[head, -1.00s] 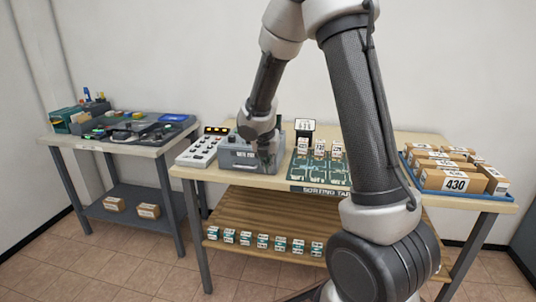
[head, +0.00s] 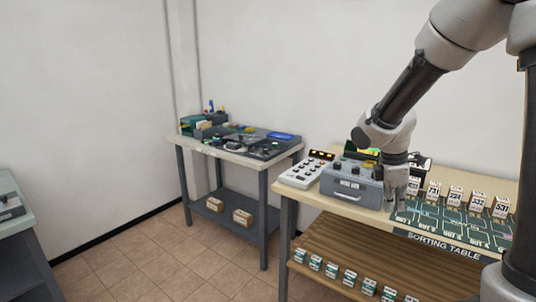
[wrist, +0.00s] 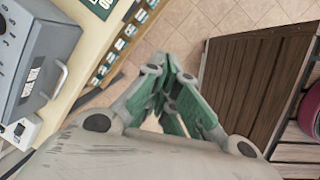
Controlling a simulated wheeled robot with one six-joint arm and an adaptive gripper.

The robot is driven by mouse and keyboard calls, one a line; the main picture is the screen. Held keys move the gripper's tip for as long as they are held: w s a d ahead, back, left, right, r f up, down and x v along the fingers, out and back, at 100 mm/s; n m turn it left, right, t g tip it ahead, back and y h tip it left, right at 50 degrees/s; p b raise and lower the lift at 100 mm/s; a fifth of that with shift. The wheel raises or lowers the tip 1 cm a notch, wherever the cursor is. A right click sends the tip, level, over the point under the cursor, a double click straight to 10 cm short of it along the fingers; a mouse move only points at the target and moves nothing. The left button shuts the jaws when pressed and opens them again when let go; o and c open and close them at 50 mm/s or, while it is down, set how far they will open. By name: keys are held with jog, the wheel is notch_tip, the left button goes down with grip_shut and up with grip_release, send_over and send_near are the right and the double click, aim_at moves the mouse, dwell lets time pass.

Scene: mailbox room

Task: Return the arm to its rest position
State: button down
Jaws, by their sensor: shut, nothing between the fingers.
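My gripper (head: 396,198) is at the front of the sorting table, just right of the grey drawer unit. It points downward in the head view. In the wrist view my gripper (wrist: 168,78) has its green-padded fingers brought together, with nothing between them. Beyond the fingers the wrist view shows tiled floor (wrist: 228,15) and a brown slatted surface (wrist: 250,75).
The sorting table (head: 320,200) bears a grey drawer unit (head: 350,187), a white button panel (head: 303,174) and a green mat with numbered boxes (head: 433,190). Small boxes line its lower shelf. A grey workbench (head: 232,153) stands left, with open floor (head: 150,260) before it.

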jog(key=s+r+m+t+y, duration=0.1)
jog(key=s+r+m, duration=0.3)
jog(key=s, duration=0.3)
jog(key=s+r+m+t, duration=0.1)
jog(key=s+r+m, duration=0.3)
jog(key=s+m, duration=0.2)
jog(key=s+d+r+m+t+y, duration=0.1)
jog(key=s+r+m, duration=0.3)
jog(key=s, duration=0.3)
jog(key=shift+s+r+m+y, duration=0.15)
jog(key=shift+s+m+y, duration=0.15)
jog(key=shift+m, duration=0.4)
